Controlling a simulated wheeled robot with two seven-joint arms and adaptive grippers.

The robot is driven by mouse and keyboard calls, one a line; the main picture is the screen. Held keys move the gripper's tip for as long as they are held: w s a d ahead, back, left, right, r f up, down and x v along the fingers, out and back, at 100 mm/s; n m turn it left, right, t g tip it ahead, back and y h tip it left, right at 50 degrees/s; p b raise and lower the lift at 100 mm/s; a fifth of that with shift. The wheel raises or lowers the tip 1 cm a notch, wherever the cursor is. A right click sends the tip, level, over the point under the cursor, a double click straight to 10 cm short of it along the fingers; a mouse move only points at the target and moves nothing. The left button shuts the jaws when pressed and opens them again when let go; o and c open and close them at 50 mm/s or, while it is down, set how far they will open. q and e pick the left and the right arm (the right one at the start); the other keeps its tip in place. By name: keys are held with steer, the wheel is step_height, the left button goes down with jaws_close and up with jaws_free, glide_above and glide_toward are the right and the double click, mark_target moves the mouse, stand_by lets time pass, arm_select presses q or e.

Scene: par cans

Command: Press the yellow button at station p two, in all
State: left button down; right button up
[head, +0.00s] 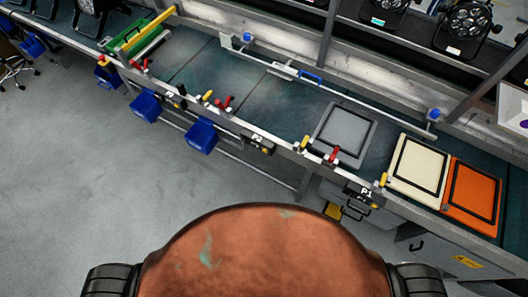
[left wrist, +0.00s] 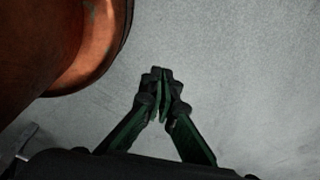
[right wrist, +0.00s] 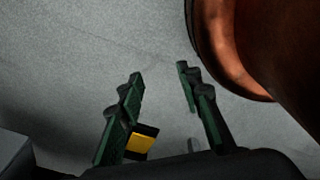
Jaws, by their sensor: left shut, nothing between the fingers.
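Station P2's dark box (head: 258,142) is on the front rail of the bench in the head view, with a white "P2" label. A small yellow button (head: 264,151) shows low on its front. My left gripper (left wrist: 160,72) is shut and empty over bare grey floor in the left wrist view. My right gripper (right wrist: 160,75) is open and empty in the right wrist view, also over floor. Neither gripper shows in the head view, and both are away from the P2 box.
The P1 box (head: 364,194) is further right on the rail; another box (head: 174,97) is further left. Blue bins (head: 202,136) hang below the rail. Grey (head: 345,133), cream (head: 418,165) and orange (head: 473,193) panels lie on the bench. Floor (head: 90,200) in front is clear.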

steer(key=shift+w, duration=0.1)
steer(key=shift+c, duration=0.8)
steer(key=shift+w+d, duration=0.1)
steer(key=shift+c, duration=0.7)
steer(key=shift+w+d, duration=0.1)
steer(key=shift+d, duration=0.15)
jaws_close()
arm_select(q)
steer(key=shift+s, duration=0.75)
steer(key=shift+w, duration=0.3)
steer(key=shift+w, duration=0.2)
arm_select(e)
steer(key=shift+a, duration=0.25)
